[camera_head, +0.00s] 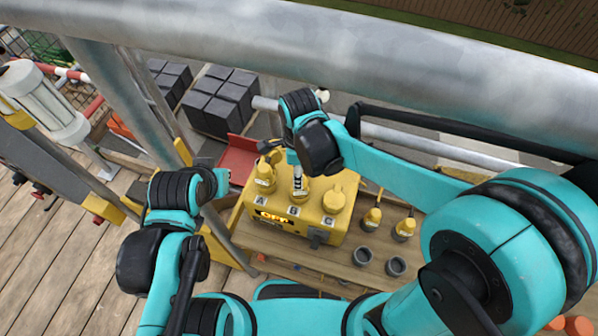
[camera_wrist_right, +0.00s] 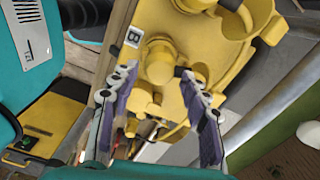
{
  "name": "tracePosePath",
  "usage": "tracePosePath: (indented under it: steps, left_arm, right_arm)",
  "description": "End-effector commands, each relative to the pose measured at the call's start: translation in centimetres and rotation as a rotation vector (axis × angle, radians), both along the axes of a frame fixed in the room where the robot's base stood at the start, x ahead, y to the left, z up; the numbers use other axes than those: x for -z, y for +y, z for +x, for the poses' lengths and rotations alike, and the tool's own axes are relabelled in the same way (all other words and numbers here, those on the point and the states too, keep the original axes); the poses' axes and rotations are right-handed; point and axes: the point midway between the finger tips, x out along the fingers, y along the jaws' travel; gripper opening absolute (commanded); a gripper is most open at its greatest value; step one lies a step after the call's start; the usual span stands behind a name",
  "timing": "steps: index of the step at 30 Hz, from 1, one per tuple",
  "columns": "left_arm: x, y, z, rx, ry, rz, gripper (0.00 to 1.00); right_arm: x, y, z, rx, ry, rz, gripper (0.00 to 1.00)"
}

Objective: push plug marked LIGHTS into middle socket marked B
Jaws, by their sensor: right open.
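The yellow socket box (camera_head: 275,222) stands on the bench with sockets marked A, B and C along its top. My right gripper (camera_head: 298,172) is open, above the middle socket B. In the right wrist view, the open fingers (camera_wrist_right: 158,88) straddle a yellow round part (camera_wrist_right: 159,66) beside the B label (camera_wrist_right: 134,37). I cannot tell whether it is a plug fully seated, and no LIGHTS marking is readable. A yellow plug (camera_head: 265,176) stands at A. Socket C (camera_head: 334,200) appears covered by a yellow lid. My left gripper (camera_head: 222,178) is left of the box; its jaws are unclear.
Two yellow plugs, one nearer (camera_head: 372,217) and one farther right (camera_head: 404,229), stand on the bench right of the box. Two dark cups (camera_head: 362,256) (camera_head: 396,266) are in front of them. A large metal pipe (camera_head: 330,45) crosses the top. Dark blocks (camera_head: 220,100) are stacked behind.

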Motion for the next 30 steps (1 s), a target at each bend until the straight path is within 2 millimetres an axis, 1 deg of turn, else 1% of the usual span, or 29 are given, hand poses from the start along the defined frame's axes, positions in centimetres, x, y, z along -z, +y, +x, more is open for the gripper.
tracePosePath:
  steps: [1, 18, 30]
  left_arm:
    - [-0.6, 0.0, 0.0, 0.0, 0.0, 0.0, 0.0]
    - [-4.2, 0.0, 0.0, 0.0, 0.0, 0.0, 0.0]
    - [-4.1, 0.0, 0.0, 0.0, 0.0, 0.0, 0.0]
  right_arm:
    - [-0.7, 0.0, 0.0, 0.0, 0.0, 0.0, 0.46]
    - [-5.5, 0.0, 0.0, 0.001, 0.0, 0.0, 0.46]
    - [-5.3, 0.0, 0.1, 0.001, 0.0, 0.0, 0.46]
